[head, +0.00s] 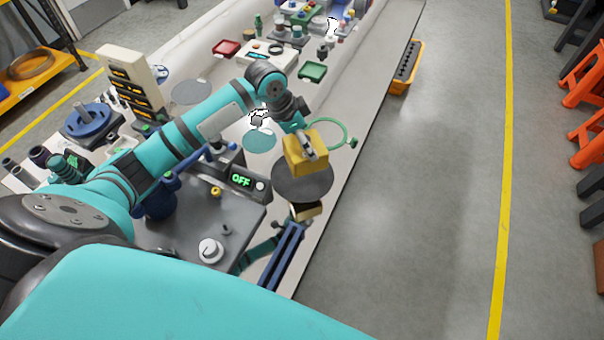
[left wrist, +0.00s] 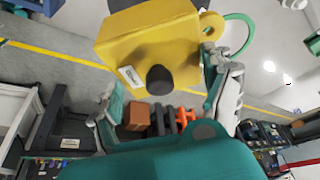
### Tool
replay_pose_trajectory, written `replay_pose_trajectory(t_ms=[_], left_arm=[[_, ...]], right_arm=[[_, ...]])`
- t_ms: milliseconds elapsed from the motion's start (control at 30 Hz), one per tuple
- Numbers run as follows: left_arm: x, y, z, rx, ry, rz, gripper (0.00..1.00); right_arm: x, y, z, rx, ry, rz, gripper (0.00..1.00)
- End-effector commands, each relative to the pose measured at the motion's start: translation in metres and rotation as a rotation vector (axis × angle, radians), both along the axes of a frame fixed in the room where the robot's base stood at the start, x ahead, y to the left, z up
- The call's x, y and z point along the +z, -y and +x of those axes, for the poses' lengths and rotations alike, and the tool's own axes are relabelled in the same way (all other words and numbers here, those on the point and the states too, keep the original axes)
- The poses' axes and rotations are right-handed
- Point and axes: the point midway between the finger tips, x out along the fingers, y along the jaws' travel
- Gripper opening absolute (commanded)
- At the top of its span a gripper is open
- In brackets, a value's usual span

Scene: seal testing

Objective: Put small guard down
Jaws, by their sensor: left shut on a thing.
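The small guard is a yellow box-like part (head: 297,162) at the end of my left arm in the head view. My left gripper (head: 306,146) is shut on it and holds it, seemingly above a dark grey round disc (head: 303,187) on the bench. In the left wrist view the guard (left wrist: 140,42) fills the top middle, with a black knob and an ear with a hole. The fingers of the left gripper (left wrist: 165,100) show below and beside it. The gap between guard and bench is hard to judge. My right gripper is not in view.
A device with a green OFF display (head: 242,180) stands left of the disc. A green ring (head: 342,126) and a teal disc (head: 260,140) lie just beyond. Open floor (head: 430,190) lies right of the bench.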

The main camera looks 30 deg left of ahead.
Motion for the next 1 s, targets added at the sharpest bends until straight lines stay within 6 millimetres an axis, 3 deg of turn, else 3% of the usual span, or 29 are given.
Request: replay_pose_trajectory(t_ms=[367,700,1000], left_arm=[[-0.056,-0.001,0.001,-0.002,-0.004,-0.001,0.28],[-0.094,0.0,0.0,-0.002,-0.004,0.0,0.28],[-0.098,-0.001,0.001,-0.004,-0.002,0.001,0.28]], right_arm=[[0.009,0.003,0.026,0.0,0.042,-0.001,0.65],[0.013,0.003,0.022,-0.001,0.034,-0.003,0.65],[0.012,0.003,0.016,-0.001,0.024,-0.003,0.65]])
